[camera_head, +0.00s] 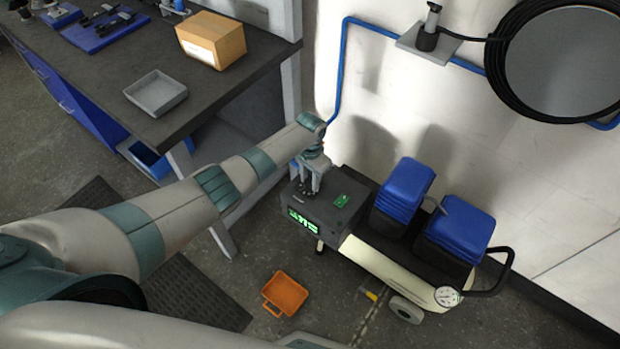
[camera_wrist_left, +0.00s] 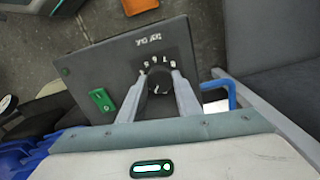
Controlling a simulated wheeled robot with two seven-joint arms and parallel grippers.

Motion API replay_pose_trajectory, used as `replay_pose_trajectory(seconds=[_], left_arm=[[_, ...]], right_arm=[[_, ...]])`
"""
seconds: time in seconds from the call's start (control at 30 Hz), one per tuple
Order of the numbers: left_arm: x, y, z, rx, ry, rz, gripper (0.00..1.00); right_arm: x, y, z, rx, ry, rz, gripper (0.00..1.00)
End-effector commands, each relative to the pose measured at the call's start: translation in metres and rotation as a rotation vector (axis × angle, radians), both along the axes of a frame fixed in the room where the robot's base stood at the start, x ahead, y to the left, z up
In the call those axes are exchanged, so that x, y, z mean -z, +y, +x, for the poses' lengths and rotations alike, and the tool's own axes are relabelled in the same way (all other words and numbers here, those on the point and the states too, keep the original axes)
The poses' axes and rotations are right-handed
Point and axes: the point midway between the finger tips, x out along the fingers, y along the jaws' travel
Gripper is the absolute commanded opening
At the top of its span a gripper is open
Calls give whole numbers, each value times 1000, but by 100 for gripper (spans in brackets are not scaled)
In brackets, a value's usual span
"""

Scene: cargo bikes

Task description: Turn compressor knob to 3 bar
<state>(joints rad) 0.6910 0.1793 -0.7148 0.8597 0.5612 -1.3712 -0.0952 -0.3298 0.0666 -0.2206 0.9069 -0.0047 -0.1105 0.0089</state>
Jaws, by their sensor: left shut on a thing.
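The compressor (camera_head: 400,245) stands on the floor by the wall, with a dark control box (camera_head: 330,215) at its left end. A green lit display (camera_head: 302,221) is on the box's front; I cannot read its figures surely. My left gripper (camera_head: 311,188) reaches down onto the box top. In the left wrist view my left gripper (camera_wrist_left: 161,84) is shut on the black knob (camera_wrist_left: 160,82), one finger on each side. Printed numbers arc around the knob, too small to read surely. A green switch (camera_wrist_left: 102,100) sits beside it. My right gripper is not in view.
A workbench (camera_head: 150,90) with a cardboard box (camera_head: 211,40) and a grey tray (camera_head: 156,93) stands at the upper left. An orange crate (camera_head: 285,294) lies on the floor. A hose reel (camera_head: 495,70) hangs on the wall.

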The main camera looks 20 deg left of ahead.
Motion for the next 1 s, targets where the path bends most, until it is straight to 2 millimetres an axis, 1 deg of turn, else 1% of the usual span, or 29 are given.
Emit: replay_pose_trajectory(seconds=[0.17, 0.6, 0.8, 1.0], left_arm=[[0, 0, 0, 166, 1, 0, 8], [0, 0, 0, 576, 0, 0, 8], [0, 0, 0, 722, 0, 0, 8], [0, 0, 0, 810, 0, 0, 8]], right_arm=[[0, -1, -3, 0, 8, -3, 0], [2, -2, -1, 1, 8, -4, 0], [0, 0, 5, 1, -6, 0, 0], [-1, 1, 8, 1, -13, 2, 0]])
